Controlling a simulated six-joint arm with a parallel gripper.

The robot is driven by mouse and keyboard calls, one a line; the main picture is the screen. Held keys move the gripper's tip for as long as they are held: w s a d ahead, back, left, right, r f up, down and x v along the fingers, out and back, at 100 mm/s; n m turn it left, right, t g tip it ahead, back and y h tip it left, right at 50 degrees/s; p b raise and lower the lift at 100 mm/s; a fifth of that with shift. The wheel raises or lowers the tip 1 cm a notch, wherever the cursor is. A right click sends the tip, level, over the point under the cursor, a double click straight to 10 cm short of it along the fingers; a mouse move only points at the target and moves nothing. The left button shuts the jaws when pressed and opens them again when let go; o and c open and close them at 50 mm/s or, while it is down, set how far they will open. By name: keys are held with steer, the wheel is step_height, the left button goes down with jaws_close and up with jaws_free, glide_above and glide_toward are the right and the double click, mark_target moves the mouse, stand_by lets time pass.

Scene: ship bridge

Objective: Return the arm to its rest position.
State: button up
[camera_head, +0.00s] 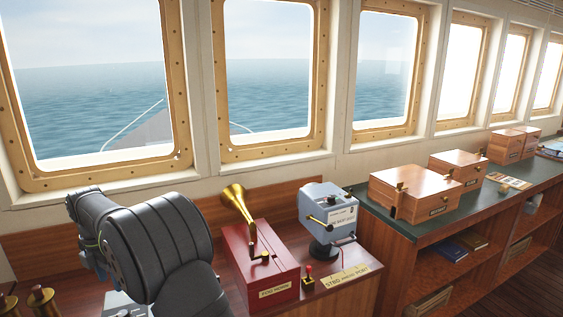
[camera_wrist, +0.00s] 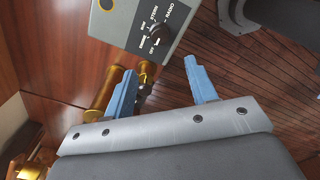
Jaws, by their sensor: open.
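My gripper (camera_wrist: 160,68) shows in the wrist view with its two blue fingers spread apart and nothing between them. A wooden console surface lies beyond the fingers. A grey box with a black rotary knob (camera_wrist: 154,31) is just past the fingertips, and I cannot tell whether they touch it. In the head view my dark grey arm fills the lower left, bent over the console; the fingers cannot be made out there.
Right of my arm stand a red fog horn box (camera_head: 262,270) with a brass horn (camera_head: 237,200), a blue-grey lever unit (camera_head: 328,217) and a small red-knobbed lever (camera_head: 308,279). Brass fittings (camera_head: 42,300) are at lower left. Wooden boxes (camera_head: 415,192) line the green-topped counter (camera_head: 385,217). Windows rise behind.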

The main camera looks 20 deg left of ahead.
mark_target(122, 313)
step_height(122, 313, down, 12)
steer(key=shift+f, duration=0.1)
steer(key=m, duration=0.3)
steer(key=shift+m, duration=0.3)
steer(key=m, duration=0.4)
steer(key=shift+m, duration=0.3)
steer(key=m, duration=0.3)
steer(key=shift+m, duration=0.3)
steer(key=m, duration=0.4)
steer(key=shift+a, duration=0.1)
steer(key=n, duration=0.5)
steer(key=shift+n, duration=2.3)
